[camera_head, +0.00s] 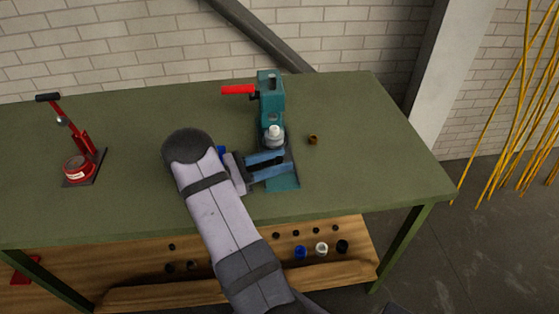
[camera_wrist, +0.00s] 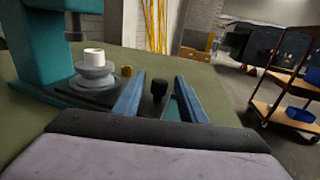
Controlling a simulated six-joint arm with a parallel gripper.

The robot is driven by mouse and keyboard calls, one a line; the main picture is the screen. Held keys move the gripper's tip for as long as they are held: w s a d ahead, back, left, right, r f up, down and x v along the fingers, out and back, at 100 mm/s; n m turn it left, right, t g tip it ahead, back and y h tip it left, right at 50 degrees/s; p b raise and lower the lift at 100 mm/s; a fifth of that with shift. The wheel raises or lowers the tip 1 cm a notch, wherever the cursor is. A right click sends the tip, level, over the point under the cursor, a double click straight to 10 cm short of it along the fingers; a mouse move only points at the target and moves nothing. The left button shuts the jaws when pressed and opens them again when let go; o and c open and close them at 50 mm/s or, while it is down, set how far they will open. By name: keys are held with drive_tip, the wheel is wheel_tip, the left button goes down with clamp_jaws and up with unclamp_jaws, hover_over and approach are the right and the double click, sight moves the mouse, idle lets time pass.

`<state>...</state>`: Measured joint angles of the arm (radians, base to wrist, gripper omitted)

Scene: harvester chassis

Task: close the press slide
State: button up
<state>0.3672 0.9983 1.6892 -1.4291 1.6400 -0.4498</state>
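The teal press (camera_head: 270,97) with a red lever (camera_head: 238,89) stands on the green table. Its dark slide plate (camera_wrist: 100,97) carries a grey round holder (camera_wrist: 93,76) with a white cylinder (camera_wrist: 94,57) on it. In the wrist view the holder sits beside the ram (camera_wrist: 74,24), not clearly under it. A black knob (camera_wrist: 159,90) stands upright between the two blue fingers of my gripper (camera_wrist: 160,78). Gaps show on both sides of the knob, so the gripper is open. In the head view my gripper (camera_head: 286,161) reaches over the press base (camera_head: 284,183) from the left.
A small brass ring (camera_head: 313,140) lies right of the press. A red hand press (camera_head: 80,160) stands at the left of the table (camera_head: 365,165). A partly hidden blue item (camera_head: 221,150) lies by my wrist. The table's right side is clear. A lower shelf (camera_head: 340,268) holds small parts.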

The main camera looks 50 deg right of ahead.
drive_tip(key=shift+b+v, duration=1.05)
drive_tip(key=shift+v, duration=2.3)
